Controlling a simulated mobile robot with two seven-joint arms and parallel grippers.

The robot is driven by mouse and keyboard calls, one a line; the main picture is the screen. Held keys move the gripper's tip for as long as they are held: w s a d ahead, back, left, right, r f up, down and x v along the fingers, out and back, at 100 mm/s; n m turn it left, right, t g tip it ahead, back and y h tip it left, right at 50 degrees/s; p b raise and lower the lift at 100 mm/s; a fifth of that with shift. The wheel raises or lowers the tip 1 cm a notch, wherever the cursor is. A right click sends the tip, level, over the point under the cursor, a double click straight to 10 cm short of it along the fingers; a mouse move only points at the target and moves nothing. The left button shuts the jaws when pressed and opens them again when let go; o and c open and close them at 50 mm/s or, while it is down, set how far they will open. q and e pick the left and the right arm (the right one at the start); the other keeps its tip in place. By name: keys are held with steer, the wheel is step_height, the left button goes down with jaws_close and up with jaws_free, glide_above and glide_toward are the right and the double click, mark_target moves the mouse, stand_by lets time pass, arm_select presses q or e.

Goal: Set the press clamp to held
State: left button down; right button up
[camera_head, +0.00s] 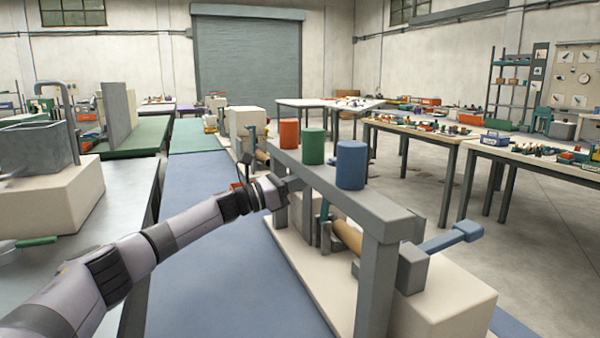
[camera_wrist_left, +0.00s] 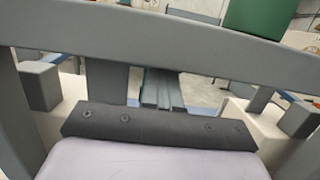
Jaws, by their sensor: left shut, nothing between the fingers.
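The winder has a grey frame (camera_head: 335,190) carrying orange (camera_head: 289,133), green (camera_head: 313,147) and blue (camera_head: 351,165) spools. Under its beam lie a tan roller (camera_head: 347,235) and an upright teal lever (camera_head: 324,215); I cannot tell for sure which part is the press clamp. A blue crank (camera_head: 452,240) sticks out to the right. My left gripper (camera_head: 296,184) reaches in from the left at the frame, just below the beam. In the left wrist view its fingers (camera_wrist_left: 162,84) are together and empty, under the grey beam (camera_wrist_left: 160,38). My right gripper is not in view.
The winder stands on a cream base (camera_head: 440,297) on a blue-topped table (camera_head: 200,270). At the left, a grey bench (camera_head: 70,245) holds a cream block with a grey box (camera_head: 35,145). Tables with small items (camera_head: 430,133) stand at the right, with open floor between.

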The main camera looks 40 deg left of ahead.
arm_select(q)
steer(key=g+p, duration=0.1)
steer(key=p, duration=0.1)
steer(key=w+g+y+p, duration=0.1)
steer(key=p, duration=0.2)
steer(key=shift+d+r, duration=0.25)
steer(key=shift+r, duration=0.05)
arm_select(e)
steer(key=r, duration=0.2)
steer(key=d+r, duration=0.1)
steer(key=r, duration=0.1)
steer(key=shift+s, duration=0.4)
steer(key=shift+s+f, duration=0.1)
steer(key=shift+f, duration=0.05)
arm_select(q)
steer(key=shift+s+f, duration=0.1)
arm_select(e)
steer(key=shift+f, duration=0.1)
